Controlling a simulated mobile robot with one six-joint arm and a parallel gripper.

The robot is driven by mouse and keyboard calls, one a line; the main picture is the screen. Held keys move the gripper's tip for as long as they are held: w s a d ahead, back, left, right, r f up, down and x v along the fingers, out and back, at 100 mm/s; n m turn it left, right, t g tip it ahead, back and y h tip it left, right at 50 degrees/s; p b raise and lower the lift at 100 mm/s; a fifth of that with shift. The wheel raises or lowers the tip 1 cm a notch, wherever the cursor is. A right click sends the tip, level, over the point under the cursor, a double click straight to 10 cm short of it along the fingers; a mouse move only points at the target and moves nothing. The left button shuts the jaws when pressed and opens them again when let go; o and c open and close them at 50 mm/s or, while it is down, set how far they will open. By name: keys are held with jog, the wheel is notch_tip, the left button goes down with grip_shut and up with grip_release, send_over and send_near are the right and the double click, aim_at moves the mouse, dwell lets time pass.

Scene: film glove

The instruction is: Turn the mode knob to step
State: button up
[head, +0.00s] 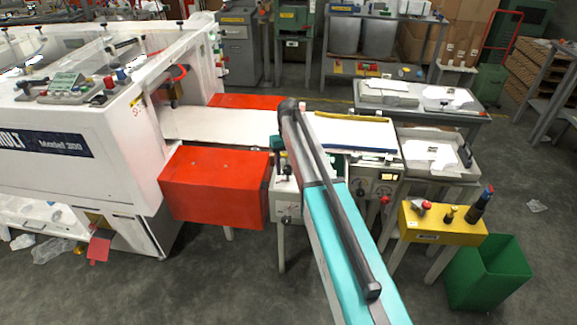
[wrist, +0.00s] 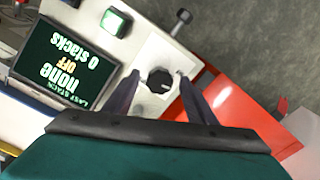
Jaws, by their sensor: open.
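The mode knob (wrist: 160,82) is a round black knob with a small light mark, on a white plate of the control panel in the wrist view. Any position labels around it are too small to read. My gripper (wrist: 159,75) is open, with one dark fingertip on each side of the knob. I cannot tell whether the fingertips touch it or how deep they reach. In the head view my arm covers part of the panel, and I cannot make out the knob there.
A screen (wrist: 62,62) reads upside down "LAST STACK none OFF 0 stacks". A red guard box (head: 213,187) stands left of my arm; a yellow pedestal box (head: 442,223) is at the right.

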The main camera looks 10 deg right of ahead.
jog(key=c, duration=1)
jog(key=shift+c, duration=0.2)
jog(key=shift+m, duration=0.5)
jog(key=m+b, duration=0.1)
jog(key=m, duration=0.4)
jog(key=m+b, duration=0.1)
jog(key=m, duration=0.4)
jog(key=shift+a+m, duration=0.1)
jog(key=shift+m, duration=0.3)
jog(key=o, duration=1)
